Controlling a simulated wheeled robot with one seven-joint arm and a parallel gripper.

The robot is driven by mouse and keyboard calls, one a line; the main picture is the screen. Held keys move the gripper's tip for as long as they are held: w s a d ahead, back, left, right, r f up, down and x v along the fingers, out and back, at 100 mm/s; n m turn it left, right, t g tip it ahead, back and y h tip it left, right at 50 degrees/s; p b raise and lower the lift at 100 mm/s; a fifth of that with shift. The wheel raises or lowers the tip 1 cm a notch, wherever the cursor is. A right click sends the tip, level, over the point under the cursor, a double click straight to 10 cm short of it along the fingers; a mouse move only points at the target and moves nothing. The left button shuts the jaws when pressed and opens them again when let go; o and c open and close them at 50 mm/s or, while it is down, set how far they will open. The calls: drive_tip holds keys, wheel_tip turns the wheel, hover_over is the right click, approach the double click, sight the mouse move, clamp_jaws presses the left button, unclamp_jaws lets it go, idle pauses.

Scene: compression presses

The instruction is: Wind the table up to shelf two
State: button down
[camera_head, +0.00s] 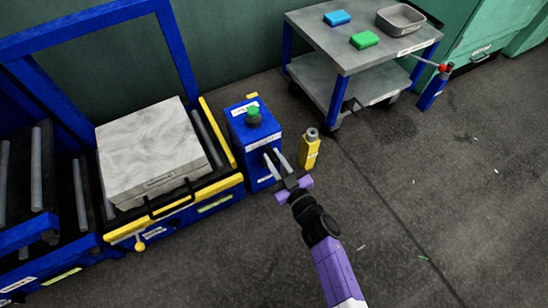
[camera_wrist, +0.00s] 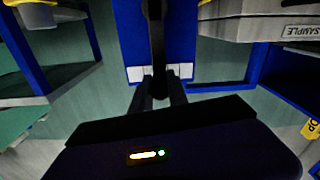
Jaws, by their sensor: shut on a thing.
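My gripper (camera_head: 274,160) reaches the front of a blue post (camera_head: 241,135) with a green button (camera_head: 253,111) on top. In the wrist view its fingers (camera_wrist: 158,85) are shut on a black handle (camera_wrist: 155,35) that stands out from the blue post (camera_wrist: 180,30). My gripper hides most of the handle in the head view. A roller table (camera_head: 206,140) with a blue frame and yellow front edge stands left of the post. It bears a grey block (camera_head: 150,145), whose "SAMPLE" label (camera_wrist: 302,31) shows in the wrist view. I cannot make out any shelf numbers.
A yellow post (camera_head: 310,150) with a grey top stands close right of my gripper. A grey cart (camera_head: 330,50) with a blue block (camera_head: 337,18), a green block (camera_head: 364,40) and a tray (camera_head: 400,18) stands at the back.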

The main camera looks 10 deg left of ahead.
drive_tip(key=shift+w+d, duration=0.2)
drive_tip(key=shift+d, duration=0.15)
